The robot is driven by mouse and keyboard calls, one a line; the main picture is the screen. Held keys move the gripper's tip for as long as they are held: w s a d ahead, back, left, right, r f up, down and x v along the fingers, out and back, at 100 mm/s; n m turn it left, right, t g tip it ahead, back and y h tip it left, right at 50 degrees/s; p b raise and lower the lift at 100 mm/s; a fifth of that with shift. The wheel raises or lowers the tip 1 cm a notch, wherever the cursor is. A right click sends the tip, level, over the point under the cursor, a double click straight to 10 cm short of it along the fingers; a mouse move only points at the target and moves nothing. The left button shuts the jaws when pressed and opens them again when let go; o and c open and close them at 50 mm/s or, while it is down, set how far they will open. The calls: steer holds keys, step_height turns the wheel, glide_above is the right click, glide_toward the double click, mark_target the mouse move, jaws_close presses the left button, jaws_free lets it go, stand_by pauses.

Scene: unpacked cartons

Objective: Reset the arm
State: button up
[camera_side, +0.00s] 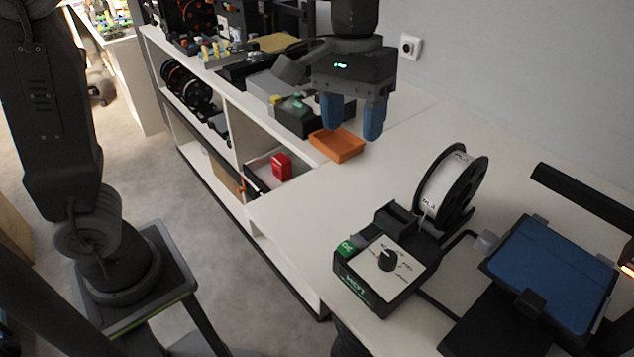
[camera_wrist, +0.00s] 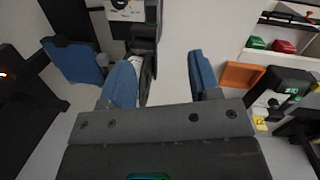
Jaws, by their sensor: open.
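My gripper (camera_side: 352,117) hangs from the top of the side view with its two blue fingers pointing down. The fingers are apart with nothing between them. In the side view they appear over the white bench (camera_side: 290,222), close to an orange tray (camera_side: 337,145); I cannot tell the exact height. In the wrist view the blue fingers (camera_wrist: 166,82) are spread, with bare bench between them. There the orange tray (camera_wrist: 241,75) lies to the right of the right finger.
A white filament spool (camera_side: 449,184) and a control box with a knob (camera_side: 387,270) stand on the bench, beside a machine with a blue plate (camera_side: 553,275). Black devices (camera_side: 300,115) stand behind the tray. A red box (camera_side: 281,167) sits in the shelf below. The bench middle is clear.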

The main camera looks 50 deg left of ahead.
steer(key=s+a+f+m+t, duration=0.1)
steer(key=s+a+f+t, duration=0.1)
steer(key=s+a, duration=0.4)
steer(key=s+a+f+m+t+y, duration=0.1)
steer(key=s+a+f+t, duration=0.1)
steer(key=s+a+t, duration=0.2)
steer(key=s+a, duration=0.2)
steer(key=s, duration=0.2)
steer(key=shift+s+a+y, duration=0.25)
steer(key=shift+a+y, duration=0.05)
steer(key=shift+a, duration=0.1)
steer(key=shift+f, duration=0.1)
steer(key=shift+c, duration=0.2)
stand_by(1.0)
